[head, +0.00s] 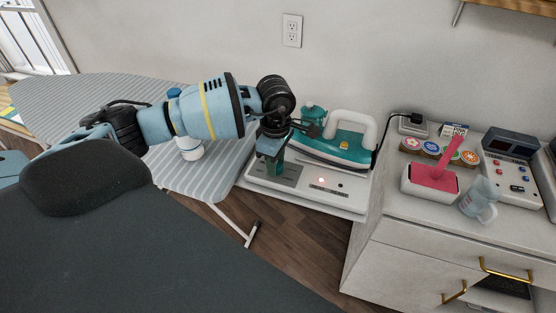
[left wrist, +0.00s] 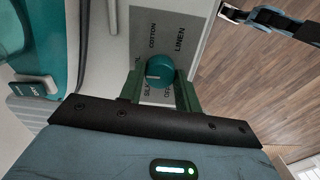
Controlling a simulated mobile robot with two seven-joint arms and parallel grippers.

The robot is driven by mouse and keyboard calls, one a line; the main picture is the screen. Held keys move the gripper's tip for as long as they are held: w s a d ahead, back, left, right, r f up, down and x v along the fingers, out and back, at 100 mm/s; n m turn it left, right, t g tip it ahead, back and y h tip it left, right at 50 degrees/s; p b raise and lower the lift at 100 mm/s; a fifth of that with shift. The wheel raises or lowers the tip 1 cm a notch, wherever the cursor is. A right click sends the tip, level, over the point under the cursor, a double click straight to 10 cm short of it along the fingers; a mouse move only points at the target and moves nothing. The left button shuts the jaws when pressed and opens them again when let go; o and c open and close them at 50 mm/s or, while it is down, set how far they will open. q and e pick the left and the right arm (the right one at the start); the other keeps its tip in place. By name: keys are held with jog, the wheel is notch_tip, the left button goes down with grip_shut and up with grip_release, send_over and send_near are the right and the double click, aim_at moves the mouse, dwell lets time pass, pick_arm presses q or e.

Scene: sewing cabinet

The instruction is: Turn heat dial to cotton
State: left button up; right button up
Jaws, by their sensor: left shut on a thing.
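The heat dial (left wrist: 160,69) is a round teal knob with a white mark, on a grey plate (left wrist: 152,22) printed with fabric names. The white mark lies on the dial's left side, toward the SILK side and away from COTTON. My left gripper (left wrist: 160,92) is shut on the dial, with one green finger at each side. In the head view, my left gripper (head: 270,163) points down onto the white iron station (head: 345,199) and hides the dial.
A teal and white iron (head: 330,147) rests on the station just behind the gripper. The striped ironing board (head: 90,95) is at left.

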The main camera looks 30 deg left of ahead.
pick_arm(q)
jog(key=m+b, duration=0.2)
jog(key=m, duration=0.4)
jog(key=shift+f, duration=0.1)
jog(key=m+b, duration=0.1)
jog(key=m, duration=0.3)
jog(key=shift+m+b, duration=0.55)
jog(key=shift+m, duration=0.35)
pick_arm(e)
jog(key=s+f+g, duration=0.1)
jog(key=s+f, duration=0.2)
jog(key=f, duration=0.2)
jog(key=shift+a+f, duration=0.15)
jog(key=shift+a, duration=0.05)
jog(key=shift+f, duration=0.1)
pick_arm(q)
jog(key=shift+r, duration=0.2)
pick_arm(e)
jog(key=shift+s, duration=0.15)
pick_arm(q)
jog(key=o, duration=1)
pick_arm(e)
jog(key=shift+s, duration=0.1)
pick_arm(q)
notch_tip(320, 180, up, 8)
jog(key=shift+f, duration=0.25)
jog(key=shift+r, duration=0.15)
pick_arm(e)
jog(key=shift+w+f, duration=0.1)
jog(key=shift+w, duration=0.1)
